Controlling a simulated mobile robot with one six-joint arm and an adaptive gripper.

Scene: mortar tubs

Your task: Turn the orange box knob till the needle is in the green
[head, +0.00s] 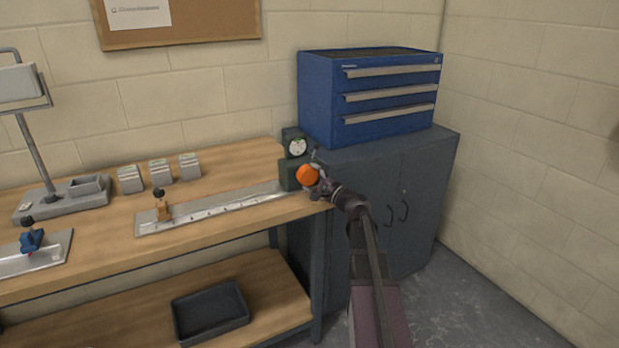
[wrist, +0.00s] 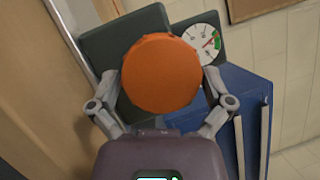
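The orange knob (wrist: 161,73) is a thick round disc on the front of a dark green box (wrist: 108,52). In the head view the knob (head: 307,175) faces the room on the box (head: 289,176), at the bench's right end. A white dial (wrist: 197,43) sits on the box, with a green patch at its right side. Its small red needle points up and right toward the green; I cannot tell whether it lies inside. My gripper (wrist: 162,82) has one finger on each side of the knob, seemingly touching its rim. In the head view my gripper (head: 318,180) is partly hidden.
A blue drawer unit (head: 370,95) stands on a grey cabinet (head: 390,200) just right of the box. Several grey blocks (head: 160,171) stand farther left.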

